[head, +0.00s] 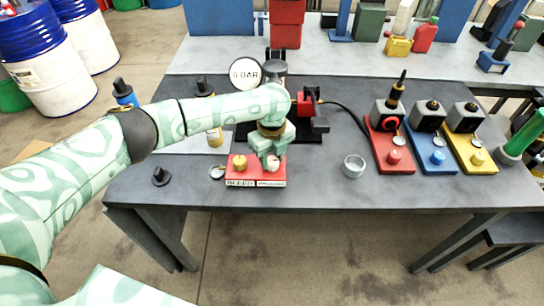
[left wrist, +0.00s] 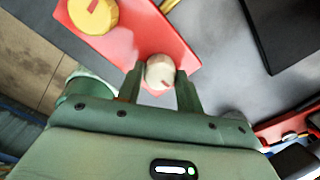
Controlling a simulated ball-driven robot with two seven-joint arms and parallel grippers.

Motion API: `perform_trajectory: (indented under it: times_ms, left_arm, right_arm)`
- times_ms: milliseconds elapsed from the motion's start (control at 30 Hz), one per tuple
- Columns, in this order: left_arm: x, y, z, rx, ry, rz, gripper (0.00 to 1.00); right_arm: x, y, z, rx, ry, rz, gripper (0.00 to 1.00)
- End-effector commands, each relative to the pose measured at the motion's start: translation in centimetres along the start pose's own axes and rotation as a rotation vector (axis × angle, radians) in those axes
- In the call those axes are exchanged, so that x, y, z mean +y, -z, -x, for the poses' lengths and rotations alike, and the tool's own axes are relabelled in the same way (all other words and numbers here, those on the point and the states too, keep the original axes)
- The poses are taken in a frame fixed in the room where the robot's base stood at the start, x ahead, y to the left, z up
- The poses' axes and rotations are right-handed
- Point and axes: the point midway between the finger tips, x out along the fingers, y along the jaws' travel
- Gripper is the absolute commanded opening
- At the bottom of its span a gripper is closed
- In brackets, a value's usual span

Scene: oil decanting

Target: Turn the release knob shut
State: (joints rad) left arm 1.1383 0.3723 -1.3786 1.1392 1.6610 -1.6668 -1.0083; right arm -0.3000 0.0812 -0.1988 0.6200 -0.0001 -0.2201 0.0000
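A red block (head: 240,175) with lettering on its front, partly readable as BLEED, lies near the table's front edge. It carries a yellow knob (head: 239,162) on the left and a white knob (head: 272,162) on the right, the latter apparently the release knob. My left gripper (head: 272,152) points down over the white knob. In the left wrist view, its two fingers (left wrist: 160,80) stand on either side of the white knob (left wrist: 160,71), close to its sides. Whether both fingers press on it I cannot tell. The yellow knob (left wrist: 93,14) is clear of the fingers. My right gripper is not in view.
A round gauge (head: 245,74) marked BAR stands behind my left arm. A glass cup (head: 353,166) sits right of the block. Red (head: 392,164), blue (head: 433,162) and yellow (head: 474,160) stands are further right. A small black part (head: 160,177) lies at left.

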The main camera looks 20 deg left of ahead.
Motion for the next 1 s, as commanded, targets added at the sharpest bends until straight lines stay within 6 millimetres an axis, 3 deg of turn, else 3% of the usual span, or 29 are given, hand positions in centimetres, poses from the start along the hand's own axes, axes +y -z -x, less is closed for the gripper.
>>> perform_trajectory:
  times_ms: [33, 67, 467, 1000]
  left_arm:
    - [0.0, 0.0, 0.0, 0.000, 0.000, 0.000, 0.21]
    - [0.0, 0.0, 0.0, 0.000, 0.000, 0.000, 0.13]
    - [0.0, 0.1, 0.2, 0.001, 0.000, 0.050, 0.13]
    - [0.1, 0.2, 0.5, 0.002, -0.003, 0.479, 0.13]
  right_arm:
    - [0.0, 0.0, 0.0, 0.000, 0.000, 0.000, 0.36]
    - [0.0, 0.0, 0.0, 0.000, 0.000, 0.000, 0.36]
    - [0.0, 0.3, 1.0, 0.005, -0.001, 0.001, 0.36]
    - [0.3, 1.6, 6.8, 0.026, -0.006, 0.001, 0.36]
